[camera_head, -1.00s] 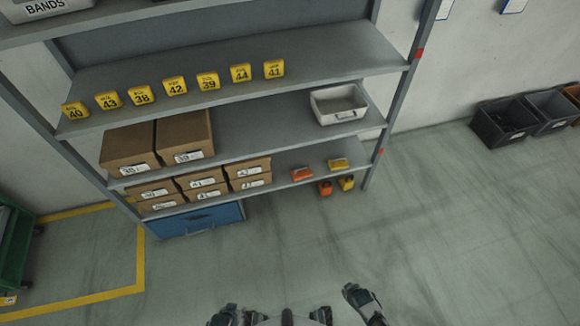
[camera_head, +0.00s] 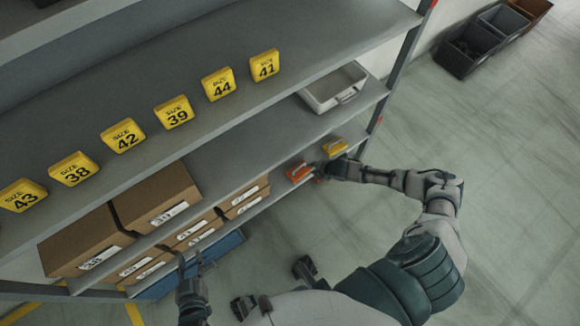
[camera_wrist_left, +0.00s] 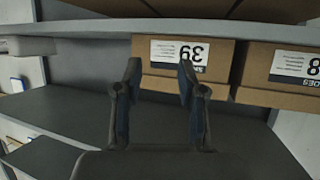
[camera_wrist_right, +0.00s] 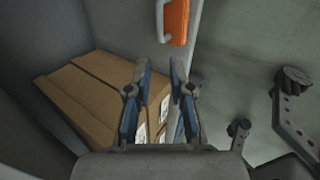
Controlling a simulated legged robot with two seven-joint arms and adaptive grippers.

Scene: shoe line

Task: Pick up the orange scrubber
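The orange scrubber (camera_head: 298,173) lies near the front edge of the lower shelf (camera_head: 270,196). In the right wrist view the orange scrubber (camera_wrist_right: 178,22) shows at the top, its pale handle facing left. My right gripper (camera_head: 324,170) is close to its right side in the head view. In the right wrist view my right gripper (camera_wrist_right: 161,68) is open and empty, its fingertips short of the scrubber. My left gripper (camera_head: 190,262) is in front of the shoe boxes. The left wrist view shows my left gripper (camera_wrist_left: 160,68) open with nothing between its fingers.
A yellow scrubber (camera_head: 334,147) lies right of the orange one, close to my right gripper. Brown shoe boxes (camera_head: 160,205) stand on the shelves at left. A white bin (camera_head: 332,92) sits on the shelf above. Open floor (camera_head: 480,180) lies at right.

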